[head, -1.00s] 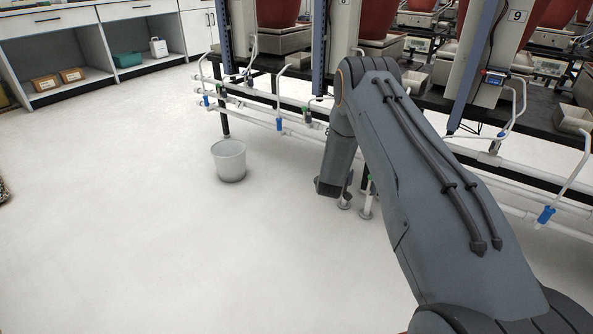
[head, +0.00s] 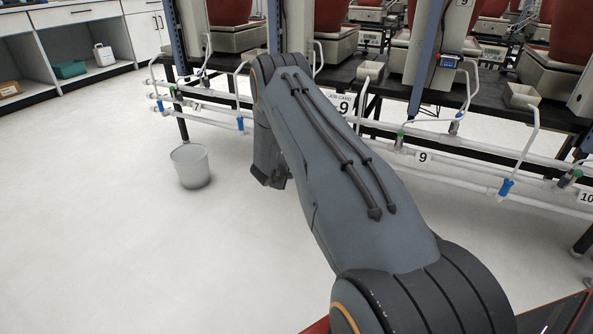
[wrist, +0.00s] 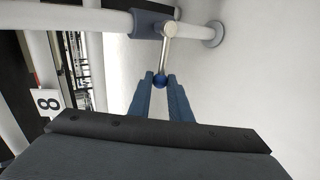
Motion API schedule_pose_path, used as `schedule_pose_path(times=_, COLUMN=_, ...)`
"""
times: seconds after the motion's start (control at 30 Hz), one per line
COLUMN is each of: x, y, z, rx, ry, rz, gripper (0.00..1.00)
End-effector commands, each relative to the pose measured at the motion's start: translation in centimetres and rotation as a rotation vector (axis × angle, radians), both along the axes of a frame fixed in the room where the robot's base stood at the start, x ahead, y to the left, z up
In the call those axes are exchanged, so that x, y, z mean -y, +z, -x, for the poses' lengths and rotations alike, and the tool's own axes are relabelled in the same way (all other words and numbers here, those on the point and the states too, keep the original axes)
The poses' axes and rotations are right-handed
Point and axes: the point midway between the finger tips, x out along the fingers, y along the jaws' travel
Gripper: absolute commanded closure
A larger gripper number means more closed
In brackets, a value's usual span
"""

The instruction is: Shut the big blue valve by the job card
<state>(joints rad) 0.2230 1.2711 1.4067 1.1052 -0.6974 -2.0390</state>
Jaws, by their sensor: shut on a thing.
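In the wrist view, a dark blue valve body (wrist: 147,23) sits on a thick white pipe (wrist: 75,20). A silver lever (wrist: 166,50) runs from it, across the pipe's line in the picture, to a round blue knob (wrist: 160,81). My gripper (wrist: 161,86) is shut on the knob with its two blue fingers. My arm hides the held valve there, and the fingers cannot be made out.
A plate marked 8 (wrist: 47,103) is at the left of the wrist view. A grey bucket (head: 190,166) stands on the floor left of my arm. White pipes with smaller blue fittings (head: 506,188) run along the black bench.

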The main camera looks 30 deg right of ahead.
Motion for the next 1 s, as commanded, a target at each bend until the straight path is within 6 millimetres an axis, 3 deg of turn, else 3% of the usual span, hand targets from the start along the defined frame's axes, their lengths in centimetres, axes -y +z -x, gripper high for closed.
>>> schedule_pose_path(times=0.2, x=-1.3, y=-0.5, z=-0.1, rx=-0.035, ry=0.011, rz=0.019, gripper=1.00)
schedule_pose_path(times=0.6, x=-1.5, y=-0.6, z=-0.2, rx=-0.040, ry=0.014, rz=0.023, gripper=1.00)
schedule_pose_path(times=0.63, x=-1.5, y=-0.6, z=-0.2, rx=-0.040, ry=0.014, rz=0.023, gripper=0.81)
schedule_pose_path(times=0.73, x=-1.6, y=-0.5, z=-0.2, rx=-0.039, ry=0.015, rz=0.023, gripper=0.64)
schedule_pose_path(times=1.0, x=-1.8, y=-0.3, z=-0.4, rx=-0.036, ry=0.018, rz=0.024, gripper=0.64)
